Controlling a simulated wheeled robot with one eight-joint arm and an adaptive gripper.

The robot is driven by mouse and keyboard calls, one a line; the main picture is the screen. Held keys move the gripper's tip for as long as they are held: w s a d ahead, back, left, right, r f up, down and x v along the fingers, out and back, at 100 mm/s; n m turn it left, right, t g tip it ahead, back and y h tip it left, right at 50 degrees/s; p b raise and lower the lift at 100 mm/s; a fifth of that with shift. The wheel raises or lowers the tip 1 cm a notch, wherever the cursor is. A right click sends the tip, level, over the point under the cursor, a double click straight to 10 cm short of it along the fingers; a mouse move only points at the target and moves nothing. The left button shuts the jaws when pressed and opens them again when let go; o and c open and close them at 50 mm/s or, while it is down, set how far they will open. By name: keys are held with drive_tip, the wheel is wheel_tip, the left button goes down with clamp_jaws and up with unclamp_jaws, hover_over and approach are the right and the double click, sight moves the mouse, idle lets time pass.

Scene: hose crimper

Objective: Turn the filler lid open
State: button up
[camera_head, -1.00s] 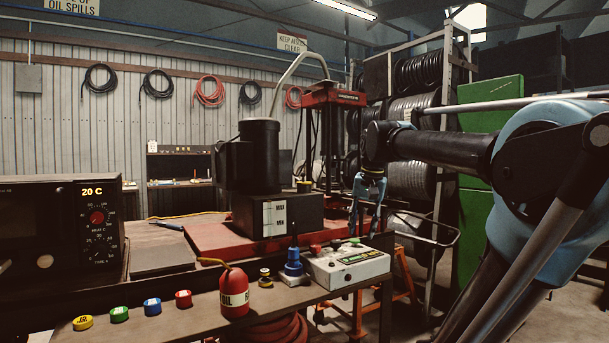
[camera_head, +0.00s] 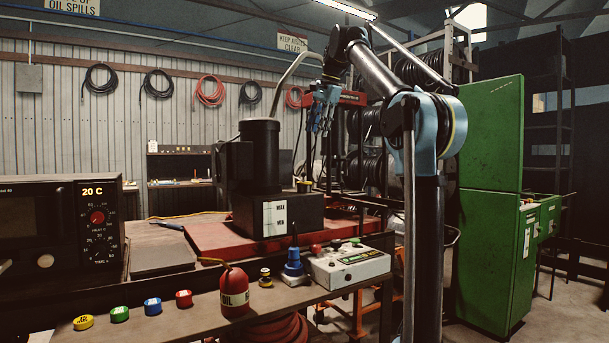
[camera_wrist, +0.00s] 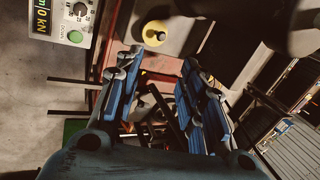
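The filler lid (camera_head: 304,186) is a small dark cap with a yellowish base on top of the black tank (camera_head: 308,212), beside the upright black motor. In the wrist view the lid (camera_wrist: 154,33) shows from above as a yellow disc with a dark centre, beyond the fingertips. My gripper (camera_head: 320,122) hangs above and slightly right of the lid in the head view, apart from it. In the wrist view my gripper (camera_wrist: 160,62) has its two blue fingers spread with nothing between them.
The black motor (camera_head: 260,155) stands close left of the lid, with a grey hose (camera_head: 298,68) arching above. The red press frame (camera_head: 345,97) is behind my gripper. A control box (camera_head: 348,263), oil can (camera_head: 234,292) and coloured caps lie on the front bench.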

drive_tip(key=x, duration=1.7)
drive_tip(key=shift+f, duration=0.15)
drive_tip(key=shift+c, duration=0.6)
clamp_jaws()
